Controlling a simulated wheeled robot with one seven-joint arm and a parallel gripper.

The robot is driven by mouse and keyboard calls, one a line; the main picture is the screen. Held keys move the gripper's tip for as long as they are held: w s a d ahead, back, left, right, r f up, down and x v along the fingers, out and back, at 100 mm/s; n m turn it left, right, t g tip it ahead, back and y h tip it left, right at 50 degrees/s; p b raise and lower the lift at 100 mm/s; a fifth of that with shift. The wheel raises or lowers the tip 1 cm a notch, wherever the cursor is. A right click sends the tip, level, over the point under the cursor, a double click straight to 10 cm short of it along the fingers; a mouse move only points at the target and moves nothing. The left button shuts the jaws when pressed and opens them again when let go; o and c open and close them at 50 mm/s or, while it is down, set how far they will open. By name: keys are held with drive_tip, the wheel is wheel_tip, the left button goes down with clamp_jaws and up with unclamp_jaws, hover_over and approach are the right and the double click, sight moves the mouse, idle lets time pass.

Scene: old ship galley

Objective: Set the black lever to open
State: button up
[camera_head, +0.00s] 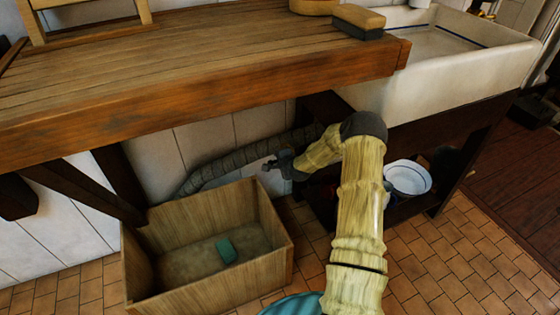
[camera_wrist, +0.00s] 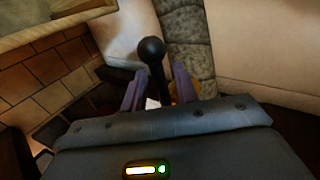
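The black lever (camera_wrist: 152,52), with a round ball knob on a short shaft, stands up in the middle of the wrist view. My gripper (camera_wrist: 158,84) has its two purple-grey fingers apart, one on each side of the lever's shaft. Gaps show between the shaft and the fingers; I cannot tell whether either touches it. The lever's base is hidden behind my gripper. In the head view my gripper (camera_head: 276,164) is under the counter, beside a thick grey wrapped pipe (camera_head: 225,168). The lever cannot be made out there.
A wooden counter (camera_head: 190,100) overhangs the area, with a white sink (camera_head: 450,70) to its right. An open wooden box (camera_head: 205,295) holding a teal block (camera_head: 226,250) stands on the tiled floor below. A white bowl (camera_head: 407,178) sits on a low shelf to the right.

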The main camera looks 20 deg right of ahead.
drive_tip(key=p+v, duration=0.4)
drive_tip(key=v, duration=1.3)
drive_tip(key=shift+s, duration=0.15)
drive_tip(key=shift+d, duration=0.1)
drive_tip(key=s+a+r+n+g, duration=0.4)
drive_tip(key=s+a+r+n, duration=0.45)
drive_tip(key=s, duration=0.25)
drive_tip(key=s+a+r+n+g, duration=0.4)
drive_tip(key=s+a+r+n, duration=0.3)
drive_tip(key=s+n, duration=0.3)
wheel_tip(320, 180, up, 31)
drive_tip(key=s+m+p, duration=0.1)
drive_tip(key=p, duration=3)
drive_tip(key=shift+s+a+g+p, duration=0.15)
drive_tip(key=shift+s+g+p, duration=0.15)
drive_tip(key=shift+s+p, duration=0.05)
drive_tip(key=shift+w+f, duration=0.1)
drive_tip(key=shift+w, duration=0.05)
